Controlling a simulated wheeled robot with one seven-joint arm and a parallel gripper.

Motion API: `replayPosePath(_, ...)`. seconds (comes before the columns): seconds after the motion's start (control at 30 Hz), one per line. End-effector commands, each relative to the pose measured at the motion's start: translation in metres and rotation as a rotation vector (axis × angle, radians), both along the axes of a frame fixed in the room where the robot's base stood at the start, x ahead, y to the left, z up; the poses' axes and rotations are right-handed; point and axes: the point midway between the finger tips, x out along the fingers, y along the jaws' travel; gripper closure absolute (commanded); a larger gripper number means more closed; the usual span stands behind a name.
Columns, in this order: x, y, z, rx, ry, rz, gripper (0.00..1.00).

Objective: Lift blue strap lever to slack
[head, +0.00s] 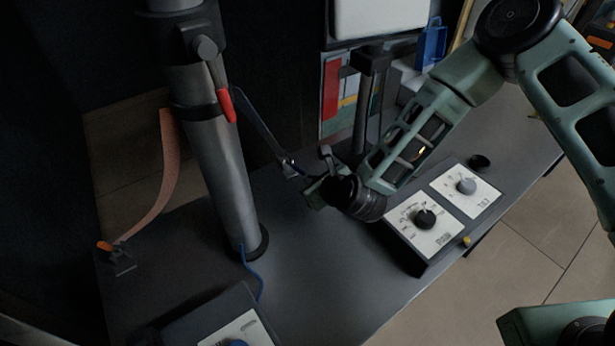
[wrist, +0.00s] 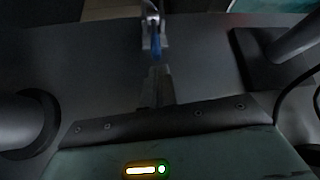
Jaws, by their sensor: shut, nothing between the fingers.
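The blue strap lever (head: 291,166) is a small blue piece in a metal buckle at the lower end of a dark strap (head: 258,118), which runs down from the mast. In the wrist view the blue lever (wrist: 155,47) sits in its metal bracket straight ahead of my fingertips. My gripper (head: 308,180) is low over the dark bench, just right of the lever. Its fingers (wrist: 159,72) are shut and empty, pointing at the lever. I cannot tell whether the tips touch it. The lever's angle is hard to read in this dim light.
The thick grey mast (head: 215,160) with a red handle (head: 227,104) stands left of my gripper. An orange strap (head: 168,170) runs to a buckle at the bench's left. A panel with dials (head: 425,240) lies under my forearm. Bare bench (head: 320,270) lies in front.

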Motion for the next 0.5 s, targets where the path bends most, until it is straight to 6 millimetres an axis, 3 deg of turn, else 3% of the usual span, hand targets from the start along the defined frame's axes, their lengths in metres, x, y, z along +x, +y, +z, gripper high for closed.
replayPosePath(0.2,0.016,0.01,-0.013,-0.001,0.0,0.002,1.0)
replayPosePath(0.5,0.019,0.011,-0.015,-0.001,0.0,0.003,1.0)
